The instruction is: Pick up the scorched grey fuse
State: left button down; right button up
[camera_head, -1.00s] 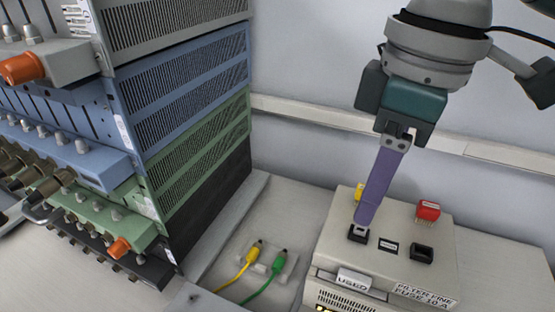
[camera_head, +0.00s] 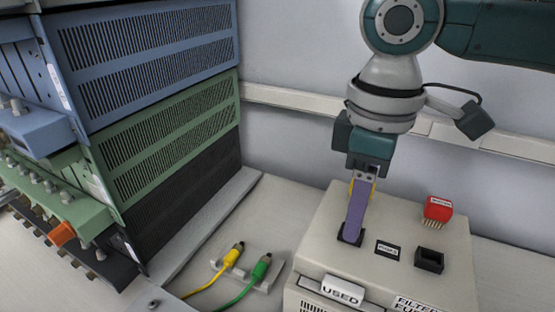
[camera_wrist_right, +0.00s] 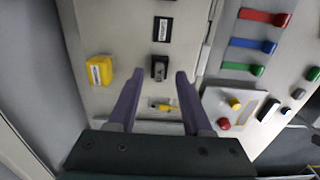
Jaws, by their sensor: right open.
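The grey fuse (camera_wrist_right: 158,70) sits in a dark socket on top of a beige box, seen in the right wrist view; any scorch marks are too small to make out. In the head view, my right gripper (camera_head: 352,237) hides the fuse and most of its socket. My right gripper points down with its purple fingers open. In the right wrist view its fingertips (camera_wrist_right: 159,74) are on either side of the fuse, with gaps between. I cannot tell how far down the tips reach. My left gripper is not in view.
A red fuse (camera_head: 437,210) stands on the beige box (camera_head: 330,225) near an empty black socket (camera_head: 429,260). A yellow fuse (camera_wrist_right: 98,70) is left of the grey one in the wrist view. Yellow (camera_head: 231,257) and green (camera_head: 261,267) plugs lie left of the box; a rack (camera_head: 150,120) stands further left.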

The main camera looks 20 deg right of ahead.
jog(key=shift+f, duration=0.55)
grip_shut()
